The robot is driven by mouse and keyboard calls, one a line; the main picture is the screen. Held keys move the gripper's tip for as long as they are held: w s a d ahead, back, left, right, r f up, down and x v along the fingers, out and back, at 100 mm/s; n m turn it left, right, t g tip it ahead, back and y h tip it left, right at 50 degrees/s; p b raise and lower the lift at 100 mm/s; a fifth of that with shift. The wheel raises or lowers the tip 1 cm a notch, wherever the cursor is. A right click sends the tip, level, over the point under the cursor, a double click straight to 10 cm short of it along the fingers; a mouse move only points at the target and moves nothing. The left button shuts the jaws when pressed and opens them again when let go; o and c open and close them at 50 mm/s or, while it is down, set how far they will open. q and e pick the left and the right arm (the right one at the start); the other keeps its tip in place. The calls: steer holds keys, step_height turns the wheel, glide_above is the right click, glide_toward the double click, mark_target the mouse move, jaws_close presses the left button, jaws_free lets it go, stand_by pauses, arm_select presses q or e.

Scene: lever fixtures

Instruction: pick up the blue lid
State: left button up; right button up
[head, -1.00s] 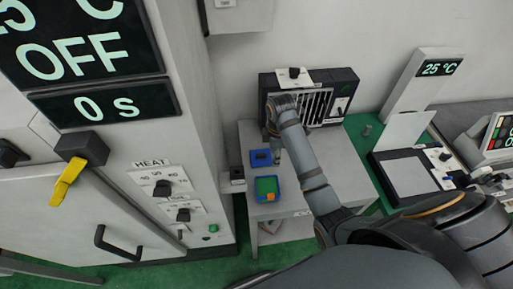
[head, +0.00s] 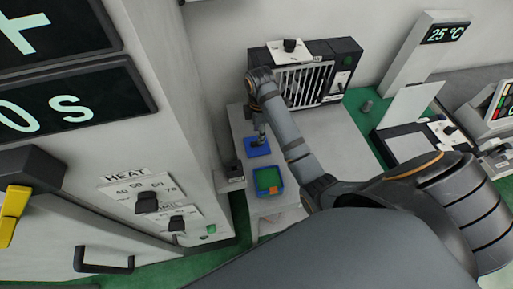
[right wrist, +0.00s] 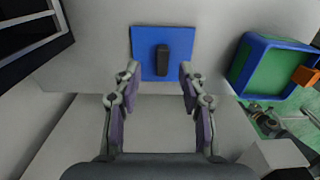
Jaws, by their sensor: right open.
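The blue lid (head: 257,147) is a flat blue square lying on the grey table, and it also shows in the right wrist view (right wrist: 147,70) with a dark upright handle (right wrist: 162,60) in its middle. My right gripper (head: 263,137) is over the lid. In the right wrist view the right gripper (right wrist: 158,80) is open, its two fingers apart on either side of the lid's near part, with nothing between them held. The handle stands just beyond the fingertips in that view. My left gripper is not in view.
A blue box with green inside and an orange piece (head: 268,181) stands beside the lid. A black grilled unit (head: 305,75) is at the table's back. A tall grey cabinet with knobs (head: 147,202) stands at left. The table's right part (head: 340,140) is clear.

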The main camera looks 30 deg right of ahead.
mark_target(257, 144)
steer(key=shift+s+a+f+b, duration=0.1)
steer(key=shift+f+b, duration=0.25)
steer(key=shift+b, duration=0.05)
steer(key=f+b, duration=0.4)
steer(key=shift+a, duration=0.35)
steer(key=shift+f, duration=0.25)
steer(key=shift+r, duration=0.15)
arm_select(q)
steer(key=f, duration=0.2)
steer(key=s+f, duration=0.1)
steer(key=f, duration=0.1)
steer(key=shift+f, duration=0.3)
arm_select(e)
jaws_close()
